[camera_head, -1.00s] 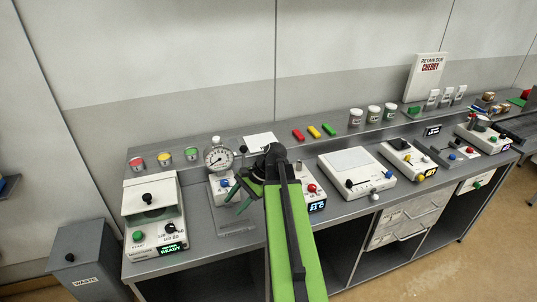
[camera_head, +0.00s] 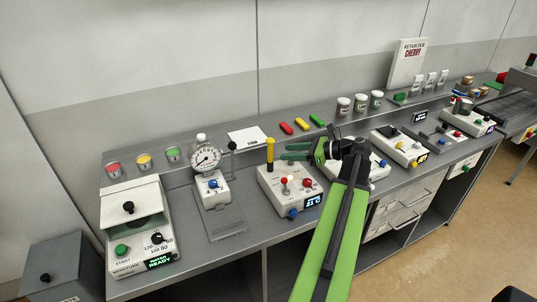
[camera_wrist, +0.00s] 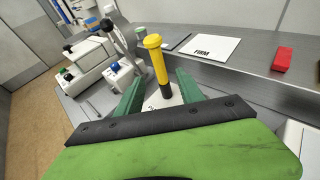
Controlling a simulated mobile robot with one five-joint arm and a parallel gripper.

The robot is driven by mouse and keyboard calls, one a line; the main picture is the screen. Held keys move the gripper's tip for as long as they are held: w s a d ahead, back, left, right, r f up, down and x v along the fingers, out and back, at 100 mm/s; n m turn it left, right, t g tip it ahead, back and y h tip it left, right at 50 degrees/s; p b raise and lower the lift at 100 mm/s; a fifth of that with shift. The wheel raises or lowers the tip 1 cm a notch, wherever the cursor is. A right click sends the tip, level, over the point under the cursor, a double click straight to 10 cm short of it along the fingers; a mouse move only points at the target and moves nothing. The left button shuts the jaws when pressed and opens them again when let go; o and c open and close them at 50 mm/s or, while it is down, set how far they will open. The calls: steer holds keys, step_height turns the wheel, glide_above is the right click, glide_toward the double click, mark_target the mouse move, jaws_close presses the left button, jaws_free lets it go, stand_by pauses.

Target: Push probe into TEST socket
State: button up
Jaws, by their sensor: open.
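A probe with a yellow handle (camera_head: 270,150) stands upright at the back left of a white box (camera_head: 289,188) with a lit display. Which socket it stands in cannot be read. My gripper (camera_head: 287,151) is open, just right of the probe, with its green fingers pointing left at it. In the wrist view the probe (camera_wrist: 156,61) stands between the lines of the two fingers (camera_wrist: 158,86), its dark lower shaft close to the tips. I cannot see contact. The foot of the probe and most of the box are hidden there.
A dial gauge stand (camera_head: 207,160) and a white hooded unit (camera_head: 133,215) stand left of the box. A white card (camera_head: 249,137) and red, yellow and green blocks (camera_head: 301,125) lie on the shelf behind. More devices stand to the right.

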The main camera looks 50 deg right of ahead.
mark_target(270, 155)
steer(key=b+x, duration=0.2)
steer(key=x, duration=0.9)
steer(key=shift+r, duration=0.15)
steer(key=shift+d, duration=0.1)
jaws_close()
